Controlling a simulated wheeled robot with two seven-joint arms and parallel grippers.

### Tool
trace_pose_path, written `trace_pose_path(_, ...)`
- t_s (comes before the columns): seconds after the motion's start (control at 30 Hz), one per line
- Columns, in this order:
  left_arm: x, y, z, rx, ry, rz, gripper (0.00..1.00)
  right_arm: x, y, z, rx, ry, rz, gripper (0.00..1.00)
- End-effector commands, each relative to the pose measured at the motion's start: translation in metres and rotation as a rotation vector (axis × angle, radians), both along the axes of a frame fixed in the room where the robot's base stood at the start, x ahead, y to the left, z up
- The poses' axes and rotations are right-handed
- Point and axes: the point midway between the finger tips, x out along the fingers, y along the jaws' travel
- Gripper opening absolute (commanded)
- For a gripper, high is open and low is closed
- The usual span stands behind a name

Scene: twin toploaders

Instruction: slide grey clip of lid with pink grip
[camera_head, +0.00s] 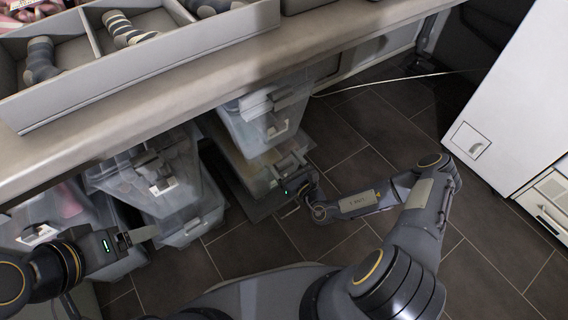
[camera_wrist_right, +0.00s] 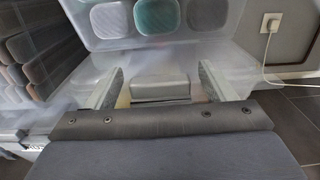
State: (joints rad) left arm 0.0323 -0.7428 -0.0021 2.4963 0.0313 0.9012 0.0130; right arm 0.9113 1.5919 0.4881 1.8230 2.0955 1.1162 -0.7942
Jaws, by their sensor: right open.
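My right gripper (camera_head: 273,172) is low at the front of the lower clear box (camera_head: 238,160) under the bench. In the right wrist view, my right gripper (camera_wrist_right: 161,74) is open, one finger on each side of a grey clip-like block (camera_wrist_right: 160,88). There is a gap between each finger and the block. No pink grip can be made out on the lid there. My left gripper (camera_head: 135,238) is at the lower left, in front of the left boxes; its finger gap is not clear.
A clear box (camera_head: 262,105) stands above the lower one. More clear boxes (camera_head: 150,180) stand to the left. The bench edge (camera_head: 200,85) overhangs them. A white cabinet (camera_head: 515,95) is at the right, a cable (camera_wrist_right: 290,82) at the wall. The tiled floor between is open.

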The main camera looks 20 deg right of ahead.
Motion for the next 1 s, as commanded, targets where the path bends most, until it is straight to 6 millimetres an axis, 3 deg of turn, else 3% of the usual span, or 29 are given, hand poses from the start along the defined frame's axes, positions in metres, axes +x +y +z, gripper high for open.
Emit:
trace_pose_path(0.3,0.0,0.0,-0.001,0.0,0.0,0.0,0.76,0.004,0.002,0.001,0.0,-0.001,0.001,0.76)
trace_pose_path(0.8,0.0,0.0,-0.001,0.0,0.0,0.0,0.76,0.004,0.002,0.001,0.001,-0.001,0.001,0.13)
trace_pose_path(1.0,0.0,0.0,0.011,0.0,0.0,0.0,0.76,0.014,0.006,0.004,0.0,0.0,0.002,0.13)
